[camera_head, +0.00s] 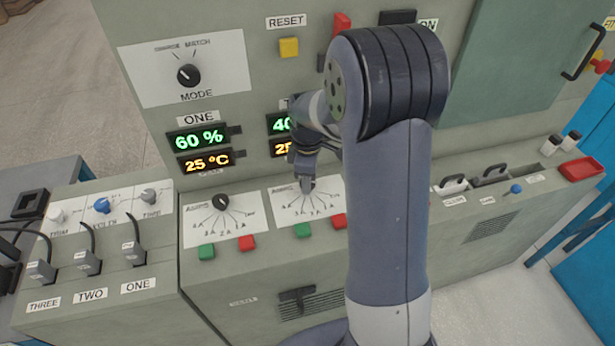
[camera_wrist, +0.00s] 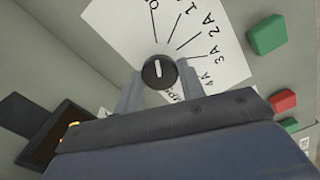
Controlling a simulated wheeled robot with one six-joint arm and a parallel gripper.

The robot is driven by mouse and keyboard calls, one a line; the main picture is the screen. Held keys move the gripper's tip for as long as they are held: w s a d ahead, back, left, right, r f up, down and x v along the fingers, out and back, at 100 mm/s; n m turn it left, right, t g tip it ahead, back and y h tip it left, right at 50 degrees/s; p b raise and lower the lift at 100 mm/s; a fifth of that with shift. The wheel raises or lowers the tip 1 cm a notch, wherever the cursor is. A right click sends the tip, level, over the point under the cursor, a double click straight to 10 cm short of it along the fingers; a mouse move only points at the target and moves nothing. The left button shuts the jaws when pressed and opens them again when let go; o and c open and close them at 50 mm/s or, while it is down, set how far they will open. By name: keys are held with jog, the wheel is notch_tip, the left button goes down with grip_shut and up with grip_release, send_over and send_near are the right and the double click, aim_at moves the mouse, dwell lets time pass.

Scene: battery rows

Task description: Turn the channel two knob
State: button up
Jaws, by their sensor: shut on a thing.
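The channel two knob (camera_wrist: 159,71) is a small round black knob with a white pointer line. In the wrist view its pointer lies roughly in line with the mark beside the label starting with O, away from the amp marks. It sits on a white dial plate (camera_wrist: 205,70); the plate also shows in the head view (camera_head: 283,208). My gripper (camera_head: 306,184) reaches down to this plate from behind my arm and hides the knob there. In the wrist view its two pale fingers stand on either side of the knob, shut on it.
The channel one knob (camera_head: 222,202) is left of my gripper. Green (camera_head: 303,230) and red (camera_head: 339,221) buttons sit just below the channel two plate. The displays for one (camera_head: 198,137) read 60 % and 25 °C; those for two are partly hidden by my arm.

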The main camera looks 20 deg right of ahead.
dwell(0.3)
jog(key=o, duration=1)
jog(key=shift+r, duration=0.1)
notch_tip(320, 180, up, 11)
jog(key=shift+f, duration=0.15)
notch_tip(320, 180, down, 11)
jog(key=shift+r, duration=0.1)
dwell(0.8)
